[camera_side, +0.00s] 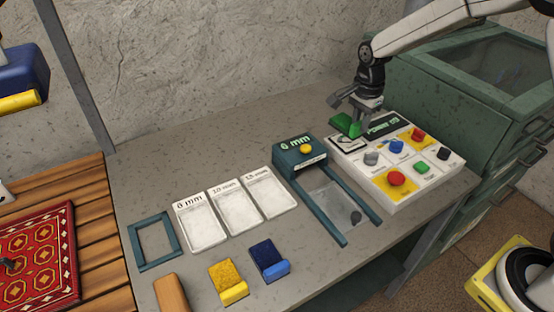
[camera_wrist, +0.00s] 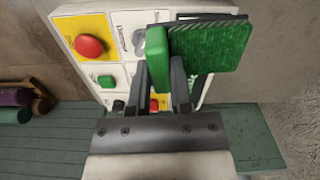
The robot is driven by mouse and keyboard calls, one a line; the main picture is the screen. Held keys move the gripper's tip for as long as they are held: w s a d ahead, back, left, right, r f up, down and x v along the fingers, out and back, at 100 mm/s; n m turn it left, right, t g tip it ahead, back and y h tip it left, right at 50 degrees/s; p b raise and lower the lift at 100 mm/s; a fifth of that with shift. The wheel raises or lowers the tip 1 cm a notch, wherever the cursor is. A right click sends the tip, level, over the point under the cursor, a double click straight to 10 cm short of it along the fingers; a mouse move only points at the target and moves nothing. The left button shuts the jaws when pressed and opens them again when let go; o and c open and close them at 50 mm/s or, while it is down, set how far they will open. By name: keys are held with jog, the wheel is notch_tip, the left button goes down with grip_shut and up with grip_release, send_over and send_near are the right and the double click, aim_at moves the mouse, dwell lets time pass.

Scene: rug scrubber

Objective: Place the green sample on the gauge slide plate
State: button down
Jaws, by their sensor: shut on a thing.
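The green sample (camera_side: 345,124) is in my gripper (camera_side: 361,107), above the far left corner of the control panel in the side view. The gauge (camera_side: 301,150) is a teal block marked "0 mm" with a yellow button. Its slide plate (camera_side: 328,199) is a pale plate between two teal rails, to the front of the block, with a small dark round spot near its front end.
The control panel (camera_side: 406,184) with coloured buttons stands right of the gauge. Three white labelled trays (camera_side: 208,232), a teal frame (camera_side: 134,231), a yellow sample (camera_side: 226,274), a blue sample (camera_side: 264,255) and a wooden block (camera_side: 170,293) lie to the left. A green cabinet (camera_side: 455,140) stands behind the panel.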

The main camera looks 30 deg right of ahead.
jog(key=shift+w+d+r+m, duration=0.15)
jog(key=shift+w+m, duration=0.1)
jog(key=shift+m, duration=0.35)
jog(key=shift+w, duration=0.1)
jog(key=shift+w+f, duration=0.35)
jog(key=shift+w, duration=0.2)
jog(key=w+f, duration=0.1)
jog(key=w, duration=0.1)
jog(key=w+f, duration=0.1)
jog(key=w, duration=0.2)
jog(key=w+f, duration=0.1)
jog(key=w, duration=0.2)
jog(key=shift+d+f, duration=0.25)
jog(key=shift+f, duration=0.15)
jog(key=w+f, duration=0.4)
jog(key=shift+d+f, duration=0.1)
jog(key=shift+f, duration=0.3)
jog(key=shift+w+f, duration=0.15)
jog(key=shift+f, duration=0.1)
jog(key=shift+w+f, duration=0.2)
jog(key=shift+f, duration=1.45)
